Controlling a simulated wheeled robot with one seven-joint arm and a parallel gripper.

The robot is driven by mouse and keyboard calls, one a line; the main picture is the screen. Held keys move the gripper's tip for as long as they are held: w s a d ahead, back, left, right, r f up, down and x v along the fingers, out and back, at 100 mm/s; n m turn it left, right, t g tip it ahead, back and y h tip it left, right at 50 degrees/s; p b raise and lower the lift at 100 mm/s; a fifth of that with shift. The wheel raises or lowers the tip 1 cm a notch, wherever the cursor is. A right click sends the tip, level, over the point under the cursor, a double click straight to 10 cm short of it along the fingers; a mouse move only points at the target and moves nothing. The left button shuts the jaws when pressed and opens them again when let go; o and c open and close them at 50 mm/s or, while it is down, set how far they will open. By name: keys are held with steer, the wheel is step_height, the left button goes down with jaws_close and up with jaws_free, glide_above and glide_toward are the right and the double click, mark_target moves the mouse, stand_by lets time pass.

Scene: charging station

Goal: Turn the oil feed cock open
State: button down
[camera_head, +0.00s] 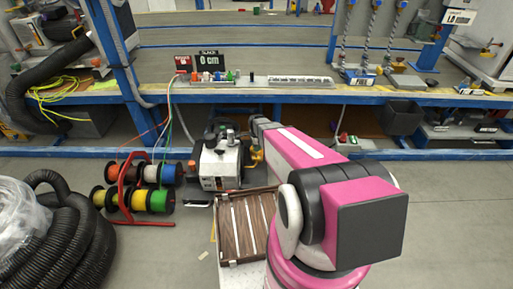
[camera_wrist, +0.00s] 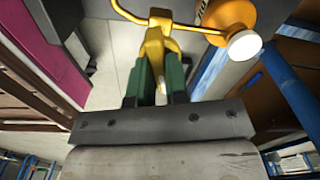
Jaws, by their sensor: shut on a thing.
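The yellow oil feed cock (camera_wrist: 157,32) shows at the top of the wrist view, with a thin yellow pipe (camera_wrist: 205,31) running from it. An orange-yellow round part (camera_wrist: 228,17) with a white end is beside it. My gripper (camera_wrist: 158,68) has green fingers closed around the lower part of the cock. The fingers hide part of the cock, and I cannot tell how far it is turned. In the head view, the white machine (camera_head: 219,168) stands on the floor in front of the bench, and my arm reaches to its right side. My fingertips are too small to make out there.
A brown slatted case (camera_head: 248,228) lies in front of the machine. A red rack of coloured wire spools (camera_head: 145,185) stands to the left, with black corrugated hose (camera_head: 75,250) nearer. The blue-framed bench (camera_head: 300,97) runs behind. The floor at right is clear.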

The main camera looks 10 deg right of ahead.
steer(key=n, duration=1.4)
steer(key=shift+n, duration=0.3)
stand_by(0.4)
steer(key=c, duration=1.1)
jaws_free()
steer(key=shift+r, duration=0.1)
step_height(320, 180, up, 11)
steer(key=shift+f, duration=0.15)
steer(key=s+r, duration=0.4)
steer(key=s, duration=0.2)
steer(key=s+r+n, duration=0.1)
steer(key=s+r, duration=0.3)
steer(key=s, duration=0.3)
steer(key=s+r+n, duration=0.1)
steer(key=s+r, duration=0.3)
steer(key=s, duration=0.3)
steer(key=shift+s+r, duration=0.15)
